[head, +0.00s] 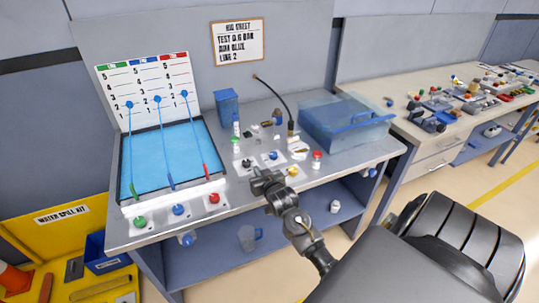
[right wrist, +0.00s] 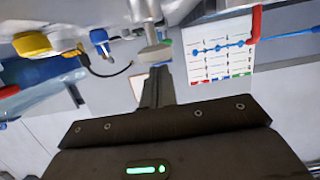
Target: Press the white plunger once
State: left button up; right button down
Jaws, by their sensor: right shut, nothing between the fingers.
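A pale white-grey plunger with a round cap (right wrist: 155,52) on a thick stem shows at the top of the right wrist view, just beyond my fingertips. I cannot tell whether they touch it. In the head view I cannot clearly make it out; my right gripper may hide it. My right gripper (head: 258,176) is shut and empty, over the front part of the grey bench (head: 225,222). Its closed fingers also show in the right wrist view (right wrist: 158,78). My left gripper is not in view.
Nearby stand a yellow knob (head: 292,171), a blue knob (head: 272,156), a black knob (head: 246,163), a red-capped jar (head: 317,159) and a thin black gooseneck (head: 275,97). A blue tray (head: 170,158) with a chart (head: 148,90) is left; a clear blue bin (head: 345,122) is right.

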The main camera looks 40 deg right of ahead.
pick_arm(q)
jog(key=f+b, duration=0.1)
jog(key=b, duration=0.2)
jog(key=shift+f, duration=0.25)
pick_arm(e)
jog(key=r+v, duration=0.1)
jog(key=v, duration=0.9)
jog(key=shift+r, duration=0.2)
